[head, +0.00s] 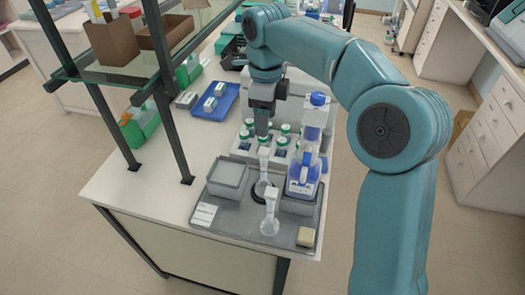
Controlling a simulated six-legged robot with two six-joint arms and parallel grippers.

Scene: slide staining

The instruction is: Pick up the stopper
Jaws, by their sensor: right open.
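My right gripper (262,132) comes down from above, at the back edge of the grey tray (230,211). Its fingers point down and are open, though the gap between them is hard to see. Just below them is a pale, upright piece with a flared top (263,154), perhaps the stopper, over a dark round ring. I cannot tell whether the fingers touch it. A second clear piece with a knob-like top and rounded base (270,212) stands nearer the tray's front; which one is the stopper is unclear. My left gripper is not in view.
A blue-labelled bottle (303,174) stands close right of the pale piece. Green-capped jars (281,146) stand in a rack behind. A lidded grey box (228,173) is left, a beige block (306,236) front right. A blue tray (216,101) and a shelf post (172,120) are farther left.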

